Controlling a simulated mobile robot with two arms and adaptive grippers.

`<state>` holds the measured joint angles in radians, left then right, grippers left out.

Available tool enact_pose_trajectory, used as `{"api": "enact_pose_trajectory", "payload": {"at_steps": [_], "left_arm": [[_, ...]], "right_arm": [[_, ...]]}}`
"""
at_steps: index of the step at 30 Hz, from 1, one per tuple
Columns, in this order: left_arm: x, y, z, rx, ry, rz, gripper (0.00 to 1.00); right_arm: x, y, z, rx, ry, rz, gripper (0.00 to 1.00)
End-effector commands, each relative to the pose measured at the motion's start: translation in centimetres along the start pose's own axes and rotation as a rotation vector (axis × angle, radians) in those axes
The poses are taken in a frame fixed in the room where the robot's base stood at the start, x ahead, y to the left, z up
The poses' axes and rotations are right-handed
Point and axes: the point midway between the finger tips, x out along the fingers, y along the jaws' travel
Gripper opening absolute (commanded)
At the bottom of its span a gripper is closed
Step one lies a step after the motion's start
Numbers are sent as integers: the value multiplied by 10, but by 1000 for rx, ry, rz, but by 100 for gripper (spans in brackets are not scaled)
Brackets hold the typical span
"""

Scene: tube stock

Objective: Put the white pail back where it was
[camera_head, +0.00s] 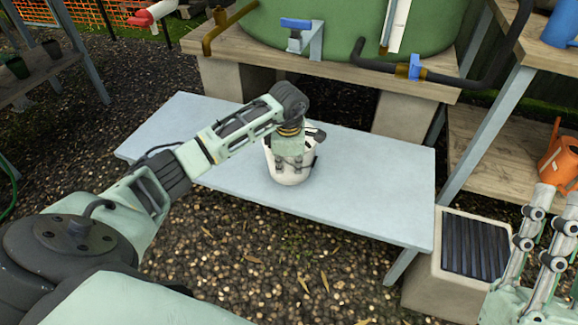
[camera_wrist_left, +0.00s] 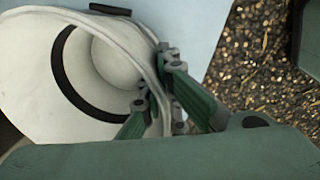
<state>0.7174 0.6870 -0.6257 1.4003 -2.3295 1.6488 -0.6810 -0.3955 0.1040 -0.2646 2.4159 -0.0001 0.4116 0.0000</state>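The white pail (camera_head: 287,174) stands upright at the pale blue bench (camera_head: 375,190); I cannot tell whether its base touches the top. My left gripper (camera_head: 291,152) reaches down onto the pail's near side. In the left wrist view, the pail (camera_wrist_left: 30,75) fills the upper left, with its hollow inside and dark band showing. The left gripper's fingers (camera_wrist_left: 160,88) are on both sides of the pail's rim, one inside and one outside, closed on it. My right gripper (camera_head: 556,202) is at the lower right edge, fingers apart, with nothing seen between them.
An orange watering can (camera_head: 563,163) is at the right, behind my right gripper's fingertips. A green tank (camera_head: 350,25) with blue-handled taps stands on a wooden stand behind the bench. A stone block with a dark grille (camera_head: 475,247) is at the right. Much of the bench is bare.

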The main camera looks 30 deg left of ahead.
Motion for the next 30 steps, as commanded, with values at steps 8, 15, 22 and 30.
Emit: {"api": "enact_pose_trajectory", "payload": {"at_steps": [8, 15, 22, 30], "left_arm": [[1, 0, 0, 0, -1, 2, 0], [2, 0, 0, 0, 0, 1, 14], [2, 0, 0, 0, 0, 0, 23], [-1, 0, 0, 0, -1, 0, 23]], "right_arm": [[0, 0, -3, 1, 15, 0, 28], [0, -1, -6, 2, 28, -1, 28], [0, -1, -5, 2, 26, -1, 28], [1, -1, -4, 2, 16, -1, 28]]}}
